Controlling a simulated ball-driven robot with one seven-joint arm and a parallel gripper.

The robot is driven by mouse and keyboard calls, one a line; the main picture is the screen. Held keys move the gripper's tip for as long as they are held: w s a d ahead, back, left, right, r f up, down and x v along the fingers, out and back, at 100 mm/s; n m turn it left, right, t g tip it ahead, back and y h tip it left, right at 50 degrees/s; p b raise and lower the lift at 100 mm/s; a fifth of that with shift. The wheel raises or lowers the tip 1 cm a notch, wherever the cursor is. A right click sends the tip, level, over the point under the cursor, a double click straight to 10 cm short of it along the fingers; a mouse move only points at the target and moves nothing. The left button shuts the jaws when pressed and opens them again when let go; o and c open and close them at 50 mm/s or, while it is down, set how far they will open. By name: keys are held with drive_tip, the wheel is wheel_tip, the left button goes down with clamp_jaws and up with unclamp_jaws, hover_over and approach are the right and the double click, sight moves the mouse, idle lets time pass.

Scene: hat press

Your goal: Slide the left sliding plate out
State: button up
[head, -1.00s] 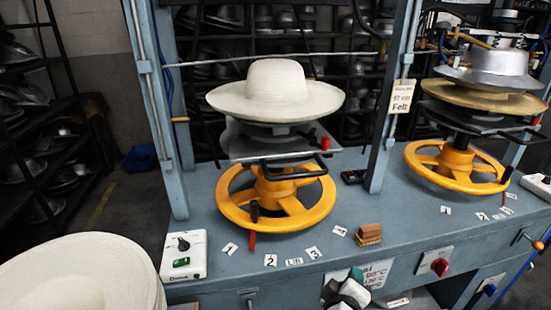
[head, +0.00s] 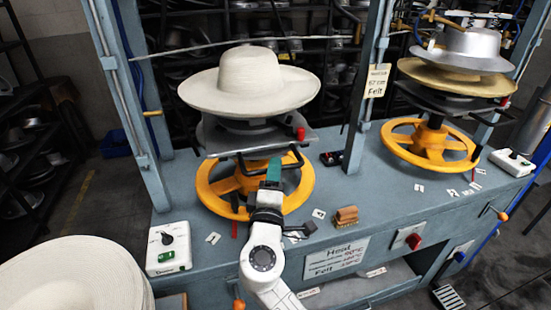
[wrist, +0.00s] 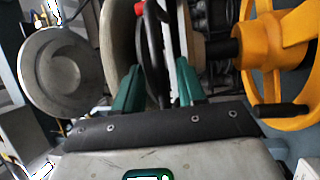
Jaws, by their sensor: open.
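The left sliding plate (head: 218,136) is a grey slab under the cream wide-brimmed hat (head: 250,80) on the left press. It has a black bar handle (head: 293,159) at its front and a red knob (head: 301,133) near its right side. My gripper (head: 274,172) is in front of the handle, with green fingertips raised toward it. In the wrist view, my gripper (wrist: 158,88) is open, its two fingers apart. The black handle (wrist: 152,50) shows sideways in the space between them; I cannot tell whether either finger touches it.
A yellow handwheel (head: 215,185) sits just below the plate, close to my gripper; it also shows in the wrist view (wrist: 285,60). A control box (head: 168,248) and a wooden brush (head: 346,215) stand on the blue bench. A second press (head: 460,85) is at the right.

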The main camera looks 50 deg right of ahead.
drive_tip(key=x, duration=0.3)
drive_tip(key=shift+w+d+p, duration=0.1)
drive_tip(key=shift+d+p, duration=0.15)
drive_tip(key=shift+p, duration=0.1)
drive_tip(key=shift+c, duration=0.4)
clamp_jaws()
